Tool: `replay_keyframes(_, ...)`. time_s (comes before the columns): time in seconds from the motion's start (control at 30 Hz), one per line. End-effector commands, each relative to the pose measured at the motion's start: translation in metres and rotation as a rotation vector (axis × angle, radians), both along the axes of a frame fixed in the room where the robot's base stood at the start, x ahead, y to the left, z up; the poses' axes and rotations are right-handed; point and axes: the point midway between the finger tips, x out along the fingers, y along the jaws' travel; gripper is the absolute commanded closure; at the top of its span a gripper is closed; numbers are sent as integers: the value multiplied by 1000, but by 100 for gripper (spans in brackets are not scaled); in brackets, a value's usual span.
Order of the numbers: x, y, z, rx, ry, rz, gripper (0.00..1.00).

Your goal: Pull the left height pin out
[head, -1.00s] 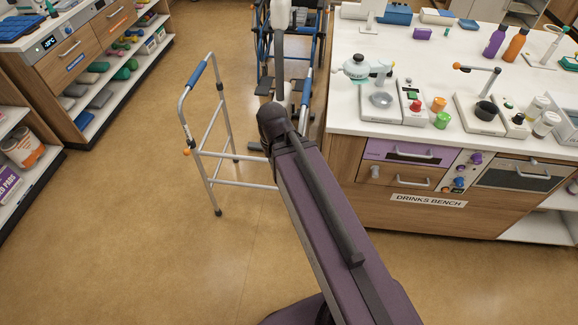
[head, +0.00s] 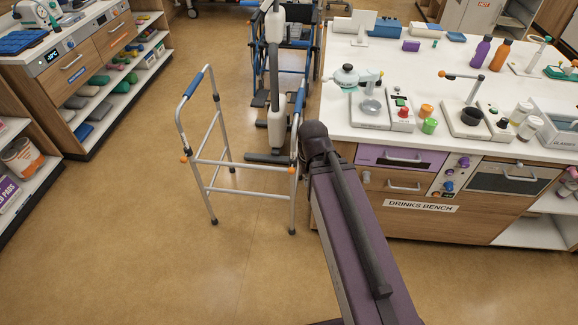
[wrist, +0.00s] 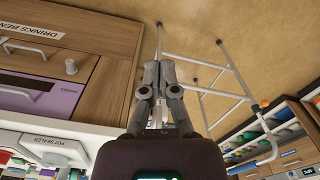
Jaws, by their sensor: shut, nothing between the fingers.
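The grey walking frame (head: 222,163) with blue hand grips stands upright on the floor left of the drinks bench. Its left height pin, an orange knob (head: 183,159), sits on the left leg below the grip. It also shows as an orange spot in the wrist view (wrist: 264,102). A second orange knob (head: 291,170) is on the right leg, close to my arm. My gripper (wrist: 158,70) is shut and empty, in front of the frame's right leg in the wrist view and well apart from the left pin. I cannot make out its fingertips in the head view.
The drinks bench (head: 420,209) stands close on the right, with bottles and cups on top. A wheelchair (head: 262,58) stands behind the frame. A shelf unit (head: 115,95) is at the left. The floor (head: 130,225) left and in front of the frame is clear.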

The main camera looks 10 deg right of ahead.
Motion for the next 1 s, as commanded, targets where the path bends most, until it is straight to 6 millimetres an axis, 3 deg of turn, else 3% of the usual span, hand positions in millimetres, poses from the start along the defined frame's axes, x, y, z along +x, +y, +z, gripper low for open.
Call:
replay_keyframes(0.27, 8, 1, -5, 5, -6, 15, 100)
replay_keyframes(0.47, 42, 9, -26, 27, -34, 81, 100)
replay_keyframes(0.67, 105, 13, -61, 64, -95, 215, 100)
replay_keyframes(1.0, 226, 19, -121, 111, -237, 487, 100)
